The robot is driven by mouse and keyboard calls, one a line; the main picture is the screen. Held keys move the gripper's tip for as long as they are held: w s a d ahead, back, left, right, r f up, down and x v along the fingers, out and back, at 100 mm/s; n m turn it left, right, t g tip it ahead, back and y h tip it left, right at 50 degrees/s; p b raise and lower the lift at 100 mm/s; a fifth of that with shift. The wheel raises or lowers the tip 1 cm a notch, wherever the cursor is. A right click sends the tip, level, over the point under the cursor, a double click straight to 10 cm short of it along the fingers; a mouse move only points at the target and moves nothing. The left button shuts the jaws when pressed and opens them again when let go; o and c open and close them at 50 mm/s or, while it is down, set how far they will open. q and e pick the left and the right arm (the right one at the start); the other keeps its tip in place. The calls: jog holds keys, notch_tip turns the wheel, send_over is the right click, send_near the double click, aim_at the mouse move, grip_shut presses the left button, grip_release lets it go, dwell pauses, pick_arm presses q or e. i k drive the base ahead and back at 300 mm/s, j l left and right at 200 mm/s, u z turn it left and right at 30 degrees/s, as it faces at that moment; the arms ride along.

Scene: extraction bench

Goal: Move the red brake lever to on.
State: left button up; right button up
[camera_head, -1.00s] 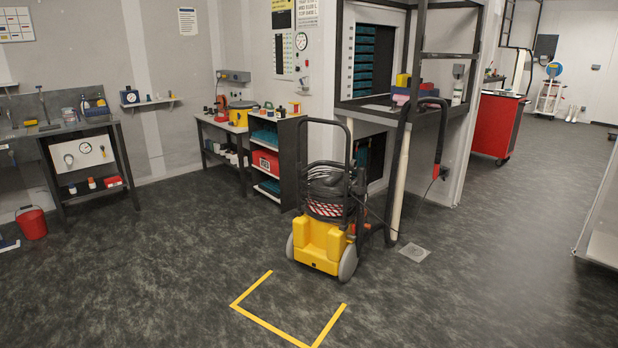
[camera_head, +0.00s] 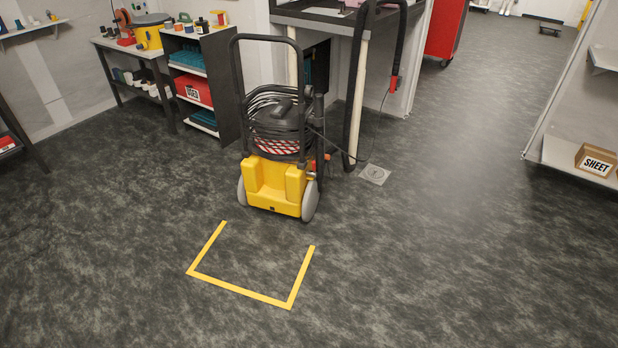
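A yellow wheeled cart (camera_head: 275,187) stands upright on the dark floor near the middle of the head view. It has a tall black handle frame (camera_head: 235,75), coiled black hose or cable (camera_head: 275,112) and grey wheels (camera_head: 310,201). A small orange-red part (camera_head: 312,166) shows at its right side, just above the right wheel. It is too small to tell whether this is the red brake lever or how it is set. Neither of my grippers is in view.
Yellow floor tape (camera_head: 240,289) marks an open-backed bay in front of the cart. A dark shelf unit (camera_head: 228,100) stands behind left, and a bench with a black hanging hose (camera_head: 357,95) behind right. A floor drain (camera_head: 374,174) lies right of the cart. The foreground floor is clear.

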aim_at(314, 173)
jog(key=i+j+z, duration=0.15)
jog(key=i+j, duration=0.15)
jog(key=i+l, duration=0.25)
jog(key=i, duration=0.3)
jog(key=i+l+u, duration=0.1)
jog(key=i+l, duration=0.15)
jog(key=i, duration=0.25)
